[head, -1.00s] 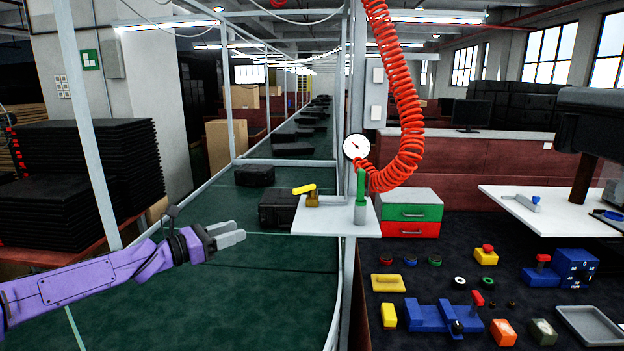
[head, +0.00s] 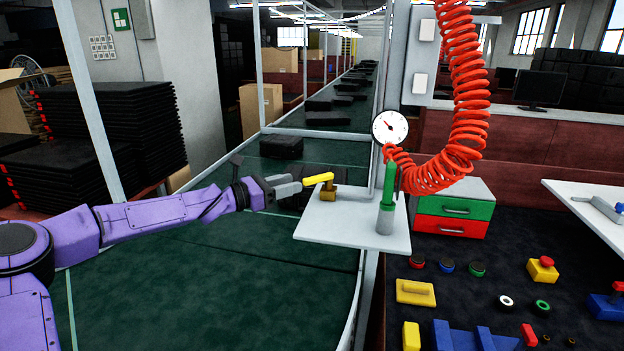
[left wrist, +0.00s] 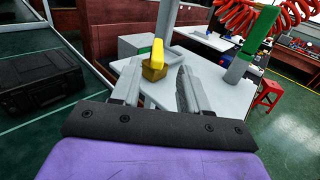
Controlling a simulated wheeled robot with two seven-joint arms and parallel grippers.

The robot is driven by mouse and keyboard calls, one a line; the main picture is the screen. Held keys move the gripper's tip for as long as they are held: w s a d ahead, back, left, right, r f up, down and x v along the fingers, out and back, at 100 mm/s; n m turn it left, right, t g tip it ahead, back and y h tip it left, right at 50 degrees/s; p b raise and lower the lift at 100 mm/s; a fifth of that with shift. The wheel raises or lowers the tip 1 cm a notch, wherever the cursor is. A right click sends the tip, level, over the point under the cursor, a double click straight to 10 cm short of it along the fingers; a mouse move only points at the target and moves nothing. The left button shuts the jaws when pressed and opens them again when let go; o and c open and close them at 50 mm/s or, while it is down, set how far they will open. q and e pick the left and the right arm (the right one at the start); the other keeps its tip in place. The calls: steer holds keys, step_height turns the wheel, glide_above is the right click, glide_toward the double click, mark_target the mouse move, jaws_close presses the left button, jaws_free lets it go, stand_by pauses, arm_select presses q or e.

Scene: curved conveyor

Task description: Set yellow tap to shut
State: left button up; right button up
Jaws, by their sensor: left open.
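The yellow tap handle (head: 318,179) sits on a brass valve body (head: 328,192) on a small white shelf (head: 350,227). In the head view the handle points left, tilted slightly down, toward my left gripper. My left gripper (head: 290,187) is open, just left of the handle's end. In the left wrist view the yellow handle (left wrist: 157,55) and its brass body (left wrist: 153,71) lie ahead, between and beyond the two fingers (left wrist: 157,90). No contact can be made out. My right gripper is not in view.
A green upright handle (head: 389,185) stands on the shelf's right part, beside a gauge (head: 390,127) and a coiled red hose (head: 462,100). A green-and-red drawer box (head: 453,208) is behind. Black cases (head: 281,146) lie on the green conveyor (head: 220,290).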

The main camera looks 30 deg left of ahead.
mark_target(313, 177)
arm_select(q)
steer(key=x, duration=0.5)
steer(key=p+x, duration=0.1)
steer(key=x, duration=0.1)
steer(key=shift+w+f, duration=0.3)
steer(key=shift+w, duration=0.05)
steer(key=shift+d, duration=0.1)
steer(key=shift+s+r, duration=0.1)
steer(key=shift+r, duration=0.1)
steer(key=shift+f, duration=0.1)
jaws_close()
